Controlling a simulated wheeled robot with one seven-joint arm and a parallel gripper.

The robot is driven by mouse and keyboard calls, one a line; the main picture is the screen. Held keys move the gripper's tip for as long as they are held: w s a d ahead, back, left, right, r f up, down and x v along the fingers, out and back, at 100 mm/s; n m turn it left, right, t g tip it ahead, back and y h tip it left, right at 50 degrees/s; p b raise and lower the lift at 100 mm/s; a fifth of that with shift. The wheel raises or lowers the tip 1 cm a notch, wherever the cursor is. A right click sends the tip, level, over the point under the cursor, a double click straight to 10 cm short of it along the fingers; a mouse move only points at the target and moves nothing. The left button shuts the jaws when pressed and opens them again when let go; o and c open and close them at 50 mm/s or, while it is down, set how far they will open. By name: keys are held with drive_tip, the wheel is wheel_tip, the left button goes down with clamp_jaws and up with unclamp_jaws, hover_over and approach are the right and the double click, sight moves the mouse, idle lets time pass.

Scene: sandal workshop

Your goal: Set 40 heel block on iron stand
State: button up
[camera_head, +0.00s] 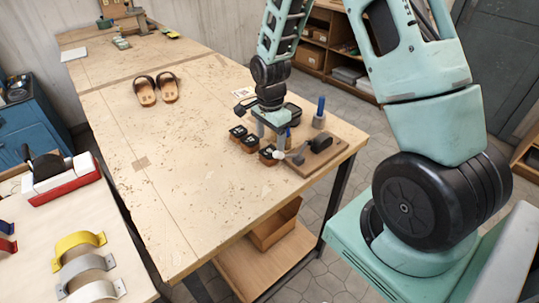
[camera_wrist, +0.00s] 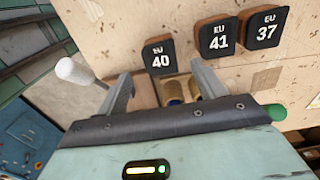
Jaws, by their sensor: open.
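The 40 heel block (camera_wrist: 160,58), dark with a white "EU 40" label, lies on the workbench just beyond my fingertips in the wrist view. In the head view it appears to be the nearest block (camera_head: 267,156) of the row. My gripper (camera_wrist: 163,84) is open, its two fingers apart, with no block between them. In the head view my gripper (camera_head: 272,132) points down close to the blocks. The iron stand (camera_head: 318,148), a black form on a wooden board, is right of the blocks. A white knob (camera_wrist: 78,70) shows left of my fingers in the wrist view.
Blocks 41 (camera_wrist: 218,38) and 37 (camera_wrist: 266,32) sit beside the 40. A blue-handled tool (camera_head: 320,108) stands in a grey holder behind the stand. Sandals (camera_head: 157,89) lie farther left. The bench's middle is clear; its right edge is close to the stand.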

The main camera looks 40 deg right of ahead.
sight(270, 151)
drive_tip(key=shift+a+f+p, duration=0.1)
drive_tip(key=shift+f+p, duration=1.25)
drive_tip(key=shift+f, duration=1.5)
drive_tip(key=c, duration=1.1)
drive_tip(key=shift+c, duration=0.2)
